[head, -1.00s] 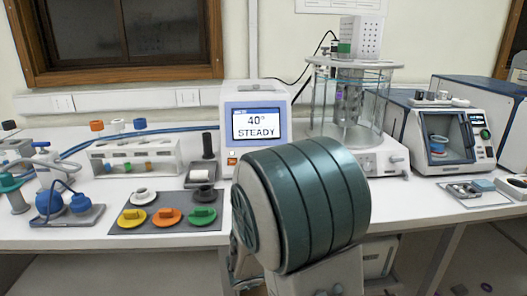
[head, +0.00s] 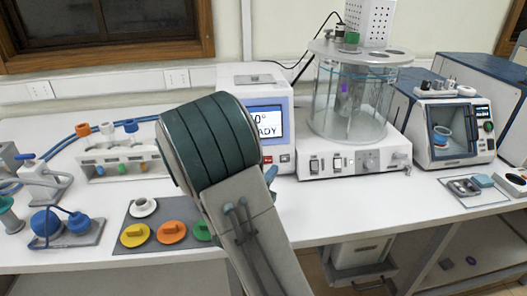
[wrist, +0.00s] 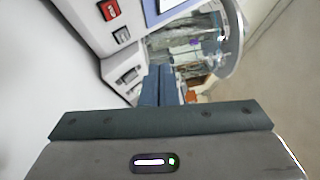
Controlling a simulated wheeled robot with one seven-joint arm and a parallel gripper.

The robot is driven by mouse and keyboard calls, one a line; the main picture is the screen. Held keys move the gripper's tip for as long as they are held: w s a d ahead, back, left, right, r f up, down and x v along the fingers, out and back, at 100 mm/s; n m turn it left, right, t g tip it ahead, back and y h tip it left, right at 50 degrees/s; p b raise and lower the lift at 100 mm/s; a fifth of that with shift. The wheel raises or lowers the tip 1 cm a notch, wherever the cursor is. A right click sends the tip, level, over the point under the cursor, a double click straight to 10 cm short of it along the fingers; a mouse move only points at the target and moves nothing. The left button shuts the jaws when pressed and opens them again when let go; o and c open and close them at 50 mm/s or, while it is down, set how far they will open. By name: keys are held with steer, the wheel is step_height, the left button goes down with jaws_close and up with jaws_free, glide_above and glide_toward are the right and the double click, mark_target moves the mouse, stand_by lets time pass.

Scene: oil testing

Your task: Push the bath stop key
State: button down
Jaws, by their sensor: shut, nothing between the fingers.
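The bath is a clear glass cylinder (head: 350,100) on a white base (head: 340,158) with several keys on its front. Left of it stands a white controller box with a lit display (head: 264,122), partly covered by my arm. In the wrist view the red key (wrist: 110,9) and the pale key (wrist: 122,35) are at the upper left. My gripper (wrist: 158,70) is shut and empty, its blue fingertips before the bath base. I cannot read which key is stop.
A dark mat (head: 150,215) with coloured knobs lies on the bench left of my arm. A tube rack (head: 125,160) stands behind it. A small oven-like device (head: 460,130) stands at the right. The bench front right of my arm is clear.

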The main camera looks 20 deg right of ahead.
steer(key=shift+s, duration=0.2)
steer(key=w+f+b, duration=0.1)
steer(key=w, duration=0.1)
steer(key=w+d+f+b, duration=0.1)
steer(key=w, duration=0.1)
steer(key=w+d+f+b, duration=0.1)
steer(key=w, duration=0.2)
steer(key=shift+w, duration=0.1)
steer(key=shift+w+d+f, duration=0.1)
steer(key=shift+w+d, duration=0.05)
steer(key=shift+w, duration=0.2)
stand_by(1.9)
steer(key=shift+w+d+f, duration=0.1)
steer(key=shift+w+f, duration=0.05)
steer(key=shift+w, duration=0.2)
